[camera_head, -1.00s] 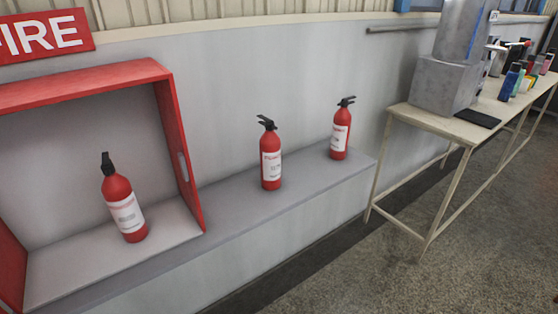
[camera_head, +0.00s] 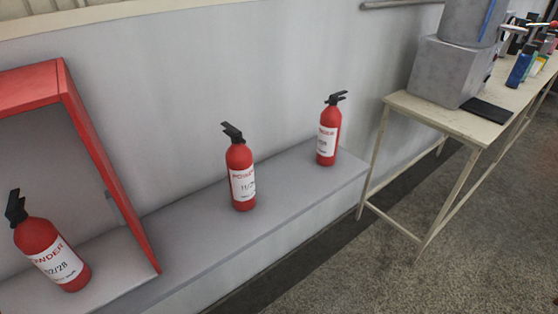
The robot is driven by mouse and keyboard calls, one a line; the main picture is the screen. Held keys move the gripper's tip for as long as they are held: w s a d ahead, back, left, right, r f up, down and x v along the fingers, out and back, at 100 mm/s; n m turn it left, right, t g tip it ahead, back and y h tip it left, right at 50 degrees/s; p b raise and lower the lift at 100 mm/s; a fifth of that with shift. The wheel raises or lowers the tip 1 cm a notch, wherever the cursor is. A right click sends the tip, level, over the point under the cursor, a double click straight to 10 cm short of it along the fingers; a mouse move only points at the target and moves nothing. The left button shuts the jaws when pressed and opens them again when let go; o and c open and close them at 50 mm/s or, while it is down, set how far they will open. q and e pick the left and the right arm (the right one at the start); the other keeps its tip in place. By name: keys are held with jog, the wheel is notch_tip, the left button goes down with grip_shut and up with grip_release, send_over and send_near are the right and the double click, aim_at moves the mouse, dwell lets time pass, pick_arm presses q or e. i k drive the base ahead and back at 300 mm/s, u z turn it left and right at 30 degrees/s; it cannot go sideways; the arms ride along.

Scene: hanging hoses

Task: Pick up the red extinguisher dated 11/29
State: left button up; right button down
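Three red extinguishers with black handles and white labels stand upright in the head view. The middle extinguisher (camera_head: 241,174) is on the grey ledge (camera_head: 290,184); its label reads "11/2" with the last digit unclear. The right extinguisher (camera_head: 328,130) is farther along the ledge; its date is too small to read surely. The left extinguisher (camera_head: 44,248) is inside the red box; its label date ends in "/28". Neither of my grippers is in view.
The open red box (camera_head: 103,165) stands at the left on the ledge. A cream table (camera_head: 436,118) at the right holds grey metal blocks (camera_head: 447,70), a black flat pad (camera_head: 486,110) and several bottles and tools. The floor (camera_head: 400,270) in front is clear.

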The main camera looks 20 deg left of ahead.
aim_at(239, 158)
jog(key=u, duration=0.2)
jog(key=i, duration=0.8)
jog(key=u, duration=0.65)
